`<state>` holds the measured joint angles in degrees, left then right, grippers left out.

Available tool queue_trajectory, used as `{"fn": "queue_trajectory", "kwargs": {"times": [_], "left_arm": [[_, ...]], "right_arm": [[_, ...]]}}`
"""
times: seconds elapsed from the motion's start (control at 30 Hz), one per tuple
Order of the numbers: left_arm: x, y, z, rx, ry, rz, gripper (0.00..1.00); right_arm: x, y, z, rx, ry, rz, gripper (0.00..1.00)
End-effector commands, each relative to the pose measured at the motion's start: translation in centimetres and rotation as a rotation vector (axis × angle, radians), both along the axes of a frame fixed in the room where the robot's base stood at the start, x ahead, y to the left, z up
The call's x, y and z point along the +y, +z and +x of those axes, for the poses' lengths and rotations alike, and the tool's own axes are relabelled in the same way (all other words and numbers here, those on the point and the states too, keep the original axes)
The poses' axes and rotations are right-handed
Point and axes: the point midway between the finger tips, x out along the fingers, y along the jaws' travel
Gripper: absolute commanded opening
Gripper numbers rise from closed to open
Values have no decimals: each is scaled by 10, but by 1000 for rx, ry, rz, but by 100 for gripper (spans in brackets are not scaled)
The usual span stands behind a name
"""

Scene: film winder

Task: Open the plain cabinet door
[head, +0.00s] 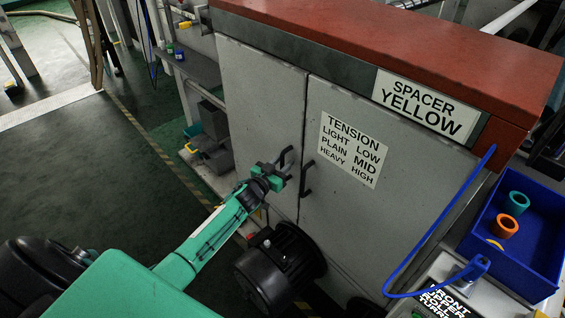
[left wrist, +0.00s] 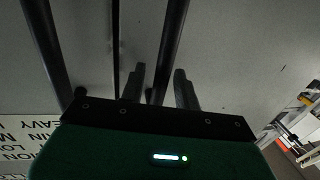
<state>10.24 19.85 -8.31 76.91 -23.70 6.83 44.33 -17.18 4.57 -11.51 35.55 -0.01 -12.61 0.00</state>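The plain cabinet door (head: 255,100) is the unlabelled left door of the grey cabinet and looks shut. Its dark bar handle (head: 287,157) is near the seam with the right door. My left gripper (head: 278,170) is at this handle. In the left wrist view the two fingers (left wrist: 159,74) stand apart, with the handle bar (left wrist: 172,45) running between them and gaps showing beside it. I cannot tell whether a finger touches it. My right gripper is in neither view.
The right door (head: 345,220) has a tension label and its own handle (head: 306,178), close beside my left gripper. A black motor (head: 280,262) stands below the doors. A blue bin (head: 525,235) and blue hose (head: 440,218) are at the right. Open floor (head: 110,185) lies left.

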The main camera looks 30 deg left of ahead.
Motion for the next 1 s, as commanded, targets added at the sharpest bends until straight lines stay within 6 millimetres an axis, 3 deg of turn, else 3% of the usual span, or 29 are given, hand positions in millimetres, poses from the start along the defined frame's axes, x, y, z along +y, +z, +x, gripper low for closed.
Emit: {"fn": "queue_trajectory", "kwargs": {"times": [0.17, 0.3, 0.33, 0.73, 1.0], "left_arm": [[0, 0, 0, 0, 0, 0, 30], [0, 0, 0, 0, 0, 0, 3], [0, 0, 0, 0, 0, 0, 0], [4, 1, -8, 0, -20, 2, 0], [24, 0, -41, 3, -114, 6, 0]], "right_arm": [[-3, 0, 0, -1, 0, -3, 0], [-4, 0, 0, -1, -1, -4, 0], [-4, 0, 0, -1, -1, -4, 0], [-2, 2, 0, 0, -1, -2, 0], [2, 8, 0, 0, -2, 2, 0]]}}
